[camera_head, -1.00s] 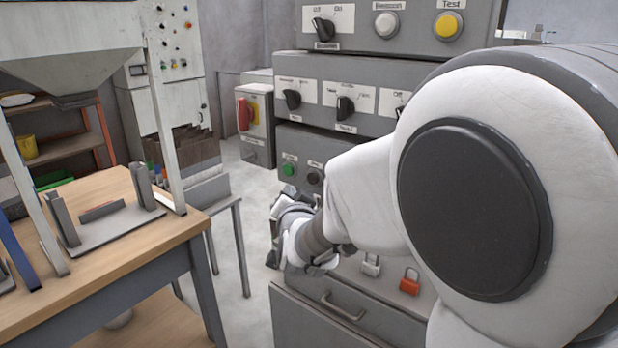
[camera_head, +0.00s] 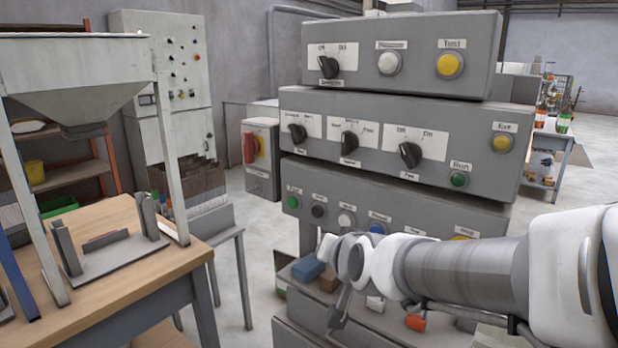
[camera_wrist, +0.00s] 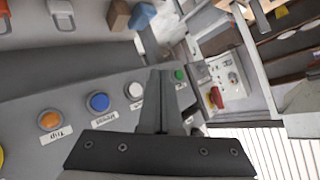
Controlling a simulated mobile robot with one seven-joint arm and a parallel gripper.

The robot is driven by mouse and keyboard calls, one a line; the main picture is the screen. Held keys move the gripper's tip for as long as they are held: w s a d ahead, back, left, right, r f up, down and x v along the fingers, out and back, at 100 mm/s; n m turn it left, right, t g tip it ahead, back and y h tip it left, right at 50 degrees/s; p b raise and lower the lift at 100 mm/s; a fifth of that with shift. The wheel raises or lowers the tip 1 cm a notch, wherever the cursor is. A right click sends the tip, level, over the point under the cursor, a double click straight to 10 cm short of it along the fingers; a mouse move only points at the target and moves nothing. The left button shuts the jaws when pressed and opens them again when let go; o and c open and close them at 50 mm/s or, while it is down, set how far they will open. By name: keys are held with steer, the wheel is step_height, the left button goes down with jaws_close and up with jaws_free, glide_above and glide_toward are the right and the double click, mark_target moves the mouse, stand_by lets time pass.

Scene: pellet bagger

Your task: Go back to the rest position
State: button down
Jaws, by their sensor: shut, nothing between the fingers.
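Below the panel a shelf holds a blue block (camera_head: 307,269), a brown block (camera_head: 329,279) and a red padlock (camera_head: 415,322). A red switch (camera_head: 250,148) stands left of the panel.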

steer(key=s+d+f+n+g+h, duration=0.1)
steer(key=s+d+n+g+h, duration=0.15)
steer(key=s+d, duration=0.6)
steer(key=s+d+f+n+g+h, duration=0.1)
steer(key=s+d+f+g, duration=0.15)
steer(key=s, duration=1.15)
step_height(320, 180, up, 20)
steer(key=g+p, duration=0.1)
steer(key=p, duration=1.8)
steer(key=shift+w+r+p, duration=0.25)
steer(key=shift+w+p, duration=0.05)
steer(key=shift+p, duration=0.1)
steer(key=shift+d+m, duration=0.15)
steer(key=shift+m, duration=0.1)
